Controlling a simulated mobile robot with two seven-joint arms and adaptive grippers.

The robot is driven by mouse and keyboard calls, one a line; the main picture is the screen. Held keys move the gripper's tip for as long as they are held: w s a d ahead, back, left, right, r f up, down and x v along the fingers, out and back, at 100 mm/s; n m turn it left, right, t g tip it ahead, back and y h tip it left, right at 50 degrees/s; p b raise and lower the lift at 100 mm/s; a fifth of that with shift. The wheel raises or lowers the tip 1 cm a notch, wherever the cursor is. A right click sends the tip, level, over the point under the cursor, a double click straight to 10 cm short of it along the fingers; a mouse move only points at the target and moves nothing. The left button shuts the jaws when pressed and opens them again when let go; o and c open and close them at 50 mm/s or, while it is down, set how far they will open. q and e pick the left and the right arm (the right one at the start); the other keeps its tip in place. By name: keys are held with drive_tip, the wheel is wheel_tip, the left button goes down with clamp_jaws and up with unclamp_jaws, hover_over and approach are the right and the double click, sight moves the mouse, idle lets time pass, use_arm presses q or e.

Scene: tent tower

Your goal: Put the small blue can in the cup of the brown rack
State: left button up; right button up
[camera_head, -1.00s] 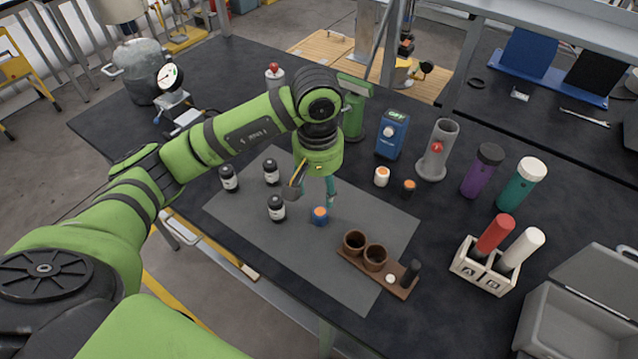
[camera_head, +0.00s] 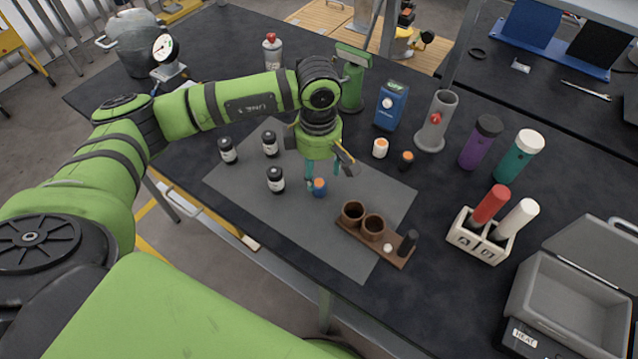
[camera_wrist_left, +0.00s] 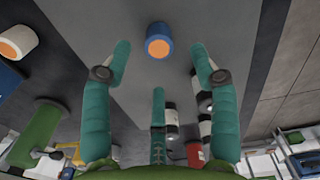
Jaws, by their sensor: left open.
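The small blue can (camera_head: 320,188) with an orange top stands on the grey mat (camera_head: 290,222). It also shows in the left wrist view (camera_wrist_left: 159,42), ahead of and between the fingertips. The brown rack (camera_head: 400,250) lies near the mat's right edge, with two round cups, a left cup (camera_head: 353,214) and a right cup (camera_head: 373,227). My left gripper (camera_head: 325,180) is open, with its teal fingers just above and behind the can. The fingers look apart from the can in the wrist view (camera_wrist_left: 160,75). My right gripper is not in view.
Several black bottles with white labels (camera_head: 275,180) stand on the mat left of the can. A white holder (camera_head: 480,243) with red and white tubes stands right of the rack.

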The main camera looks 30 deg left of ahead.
sight(319, 182)
use_arm(q)
wheel_tip(319, 182, down, 5)
drive_tip(key=p, duration=0.3)
drive_tip(key=shift+d+f, duration=0.1)
drive_tip(key=shift+f, duration=0.45)
drive_tip(key=c, duration=1.1)
drive_tip(key=shift+r, duration=0.1)
drive_tip(key=shift+w+r+b, duration=0.1)
drive_tip(key=shift+r+b, duration=0.25)
drive_tip(key=shift+r, duration=0.05)
wheel_tip(319, 182, up, 2)
drive_tip(key=shift+r+b, duration=0.25)
drive_tip(key=shift+b, duration=0.55)
drive_tip(key=s+d+r+b, duration=0.1)
drive_tip(key=d+r+b, duration=0.3)
drive_tip(key=d+r, duration=0.5)
drive_tip(key=s+a+m, duration=0.1)
drive_tip(key=a+m, duration=0.1)
drive_tip(key=m, duration=0.4)
drive_tip(key=s+a+m, duration=0.2)
drive_tip(key=m, duration=0.4)
drive_tip(key=s+a+m, duration=0.2)
drive_tip(key=a+m, duration=0.1)
drive_tip(key=m, duration=0.3)
drive_tip(key=shift+f+m+b, duration=0.3)
drive_tip(key=shift+f, duration=0.05)
